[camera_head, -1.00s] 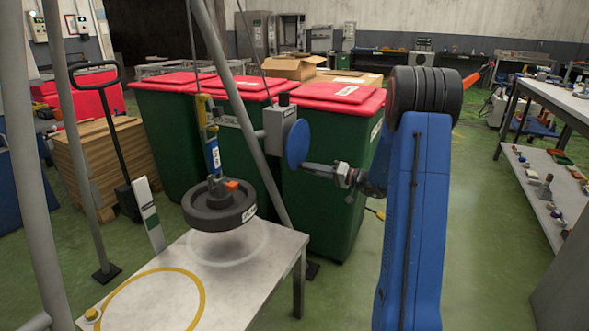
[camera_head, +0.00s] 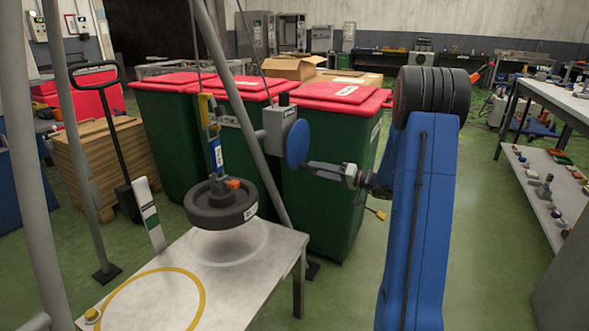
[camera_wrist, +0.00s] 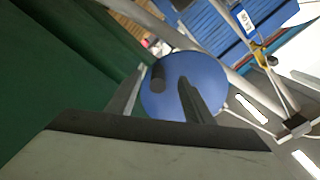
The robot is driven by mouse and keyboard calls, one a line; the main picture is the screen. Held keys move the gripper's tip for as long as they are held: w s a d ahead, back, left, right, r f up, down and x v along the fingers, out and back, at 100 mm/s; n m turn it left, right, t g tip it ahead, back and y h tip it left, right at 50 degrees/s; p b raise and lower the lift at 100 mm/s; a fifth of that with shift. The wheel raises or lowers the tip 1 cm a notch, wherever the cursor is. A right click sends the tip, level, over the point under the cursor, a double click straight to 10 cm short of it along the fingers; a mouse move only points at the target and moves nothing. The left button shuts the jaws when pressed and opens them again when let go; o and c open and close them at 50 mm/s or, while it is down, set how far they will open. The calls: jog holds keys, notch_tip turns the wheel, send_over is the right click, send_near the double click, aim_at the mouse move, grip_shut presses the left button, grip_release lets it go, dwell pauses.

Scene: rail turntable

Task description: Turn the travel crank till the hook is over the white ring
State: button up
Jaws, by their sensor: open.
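The travel crank is a blue disc (camera_head: 298,144) on a grey box (camera_head: 277,124) fixed to the frame leg. It also shows in the wrist view (camera_wrist: 212,85), with a dark knob (camera_wrist: 158,77) standing out from it. My gripper (camera_head: 312,167) is at the disc's lower right. In the wrist view its open fingers (camera_wrist: 160,90) lie either side of the knob; contact cannot be told. The hook hangs under a yellow block (camera_head: 206,110), hidden by a blue strap (camera_head: 215,153) and a black round weight (camera_head: 221,212). The weight hangs above the white ring (camera_head: 265,246) on the table.
The grey table (camera_head: 235,285) also bears a yellow ring (camera_head: 198,283) nearer the front left. Green bins (camera_head: 325,205) with red lids stand close behind the crank. A slanting frame leg (camera_head: 245,95) passes beside it.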

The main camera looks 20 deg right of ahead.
jog(key=shift+v, duration=2.55)
